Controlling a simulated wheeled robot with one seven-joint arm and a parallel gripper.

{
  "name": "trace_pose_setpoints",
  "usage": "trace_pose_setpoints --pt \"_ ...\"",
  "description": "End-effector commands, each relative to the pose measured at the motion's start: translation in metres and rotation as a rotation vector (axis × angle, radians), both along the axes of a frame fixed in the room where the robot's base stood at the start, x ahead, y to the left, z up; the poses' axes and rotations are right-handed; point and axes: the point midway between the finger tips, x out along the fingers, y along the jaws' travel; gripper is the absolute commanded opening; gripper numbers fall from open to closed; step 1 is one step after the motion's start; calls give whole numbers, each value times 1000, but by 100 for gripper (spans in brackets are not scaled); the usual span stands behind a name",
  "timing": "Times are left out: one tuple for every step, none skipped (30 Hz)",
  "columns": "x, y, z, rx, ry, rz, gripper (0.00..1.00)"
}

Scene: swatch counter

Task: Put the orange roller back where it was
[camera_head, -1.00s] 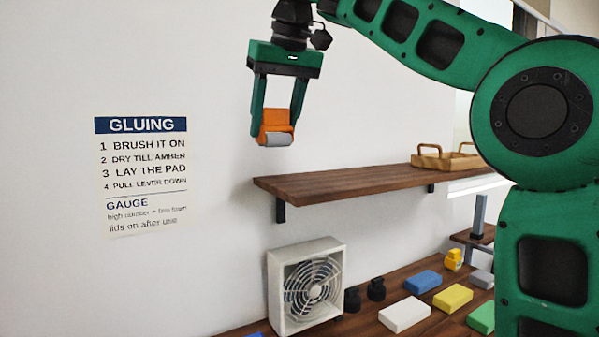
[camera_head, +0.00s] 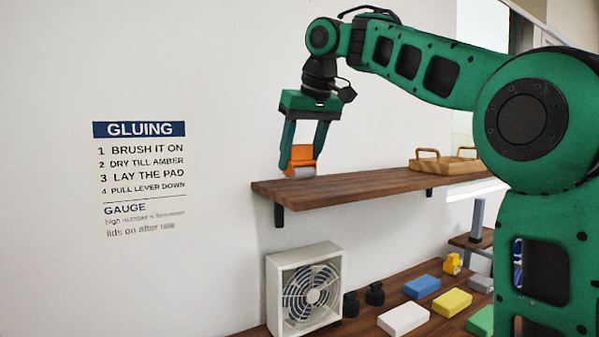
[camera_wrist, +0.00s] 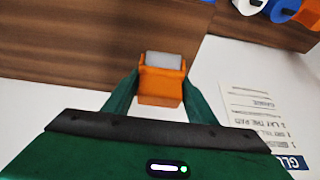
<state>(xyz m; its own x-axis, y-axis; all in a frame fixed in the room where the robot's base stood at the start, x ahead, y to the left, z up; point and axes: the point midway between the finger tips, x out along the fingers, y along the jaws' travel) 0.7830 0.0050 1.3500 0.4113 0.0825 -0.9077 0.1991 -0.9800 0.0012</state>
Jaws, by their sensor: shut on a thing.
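The orange roller (camera_head: 301,159) has an orange body and a pale grey roller part. My gripper (camera_head: 301,168) is shut on it, with one green finger on each side. In the head view the roller is at the left end of the wooden wall shelf (camera_head: 370,184), its lower part close to the shelf top; I cannot tell whether it touches. In the wrist view the roller (camera_wrist: 162,84) sits between the fingertips, grey part pointing away, beside the brown wood.
A wooden tray (camera_head: 444,163) with handles stands at the shelf's right end. Below are a white fan (camera_head: 304,288), black jars, and blue, white and yellow blocks on the counter. A gluing sign (camera_head: 141,180) hangs on the wall. The middle of the shelf is clear.

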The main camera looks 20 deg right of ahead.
Motion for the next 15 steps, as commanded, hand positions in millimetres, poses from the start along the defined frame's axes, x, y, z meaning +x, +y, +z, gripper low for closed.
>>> trace_pose_setpoints --pt "-1 2 -2 1 1 2 19" --pt "-1 1 -3 1 1 3 19" --pt "-1 1 -4 1 0 2 19" --pt "-1 0 -5 2 -1 2 19" --pt "-1 -1 -7 3 -1 2 19" --pt "-1 -1 -8 3 -1 1 19" --pt "-1 0 -10 4 -1 2 19" --pt "-1 0 -12 4 0 3 19" --pt "-1 0 -15 5 0 2 19" --pt "-1 0 -17 6 0 3 19" --pt "0 0 -19 6 0 3 19" --pt "0 -1 -21 5 0 2 19" --pt "0 -2 -22 5 0 0 19" --pt "0 -2 -23 4 0 2 19" --pt "0 -3 -24 4 0 -1 19"
